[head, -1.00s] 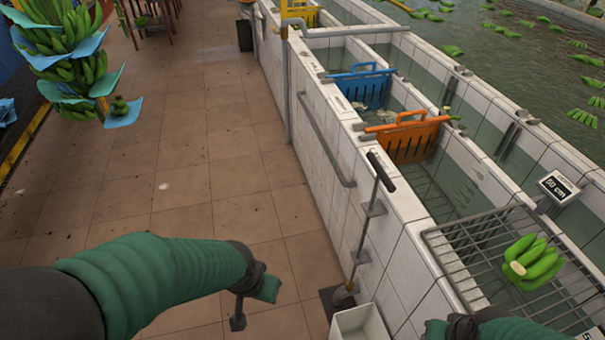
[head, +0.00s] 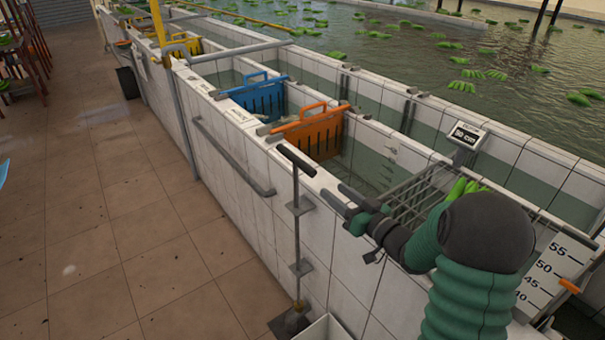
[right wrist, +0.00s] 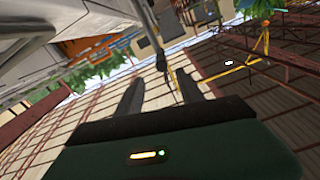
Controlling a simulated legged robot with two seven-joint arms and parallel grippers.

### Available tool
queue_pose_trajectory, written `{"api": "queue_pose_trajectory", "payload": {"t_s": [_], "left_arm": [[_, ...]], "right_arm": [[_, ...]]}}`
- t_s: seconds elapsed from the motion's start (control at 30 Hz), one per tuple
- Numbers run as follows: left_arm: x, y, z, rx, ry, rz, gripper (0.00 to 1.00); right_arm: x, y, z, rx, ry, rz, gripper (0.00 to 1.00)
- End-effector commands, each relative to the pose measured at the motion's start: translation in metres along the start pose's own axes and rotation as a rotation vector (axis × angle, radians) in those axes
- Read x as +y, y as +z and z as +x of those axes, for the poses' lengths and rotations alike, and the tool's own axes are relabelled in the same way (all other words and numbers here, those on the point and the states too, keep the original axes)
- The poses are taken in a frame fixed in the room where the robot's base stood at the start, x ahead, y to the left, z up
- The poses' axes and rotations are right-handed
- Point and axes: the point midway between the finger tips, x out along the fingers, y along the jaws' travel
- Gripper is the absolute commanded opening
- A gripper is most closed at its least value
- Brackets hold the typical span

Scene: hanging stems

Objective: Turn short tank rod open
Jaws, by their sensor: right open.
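A T-handled metal rod (head: 296,230) stands upright against the outer side of the tiled tank wall. Its dark crossbar handle (head: 297,160) is level with about the wall top, and its foot is at a dark plate on the floor. My right gripper (head: 340,207) is open and empty, just right of the rod and a little below the handle, apart from it as far as I can tell. Its two spread fingers also show in the right wrist view (right wrist: 158,85). I cannot make out the rod surely in that view. My left gripper is not in view.
The white tiled tank wall (head: 350,245) runs beside my right arm. A wire rack (head: 420,195) with green bananas lies over the tank behind the arm. Orange (head: 318,135) and blue (head: 258,98) gates stand in the channel. The tiled floor (head: 110,240) at left is clear.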

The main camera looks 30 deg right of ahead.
Motion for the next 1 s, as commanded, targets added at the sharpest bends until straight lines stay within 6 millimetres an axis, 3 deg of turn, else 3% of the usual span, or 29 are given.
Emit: {"api": "queue_pose_trajectory", "payload": {"t_s": [0.3, 0.5, 0.7, 0.93, 1.0], "left_arm": [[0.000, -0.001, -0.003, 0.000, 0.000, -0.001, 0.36], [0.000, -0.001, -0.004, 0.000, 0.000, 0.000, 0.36], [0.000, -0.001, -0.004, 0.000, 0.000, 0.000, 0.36], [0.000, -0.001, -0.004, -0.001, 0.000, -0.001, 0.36], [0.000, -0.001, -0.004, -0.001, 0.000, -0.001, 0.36]], "right_arm": [[0.002, 0.001, 0.085, -0.002, -0.003, 0.002, 0.45], [0.002, 0.001, 0.128, -0.001, -0.001, 0.002, 0.45], [0.001, 0.001, 0.147, -0.002, 0.001, 0.001, 0.45], [0.002, 0.001, 0.148, -0.002, 0.002, 0.001, 0.45], [0.002, 0.001, 0.148, -0.002, 0.002, 0.001, 0.37]]}}
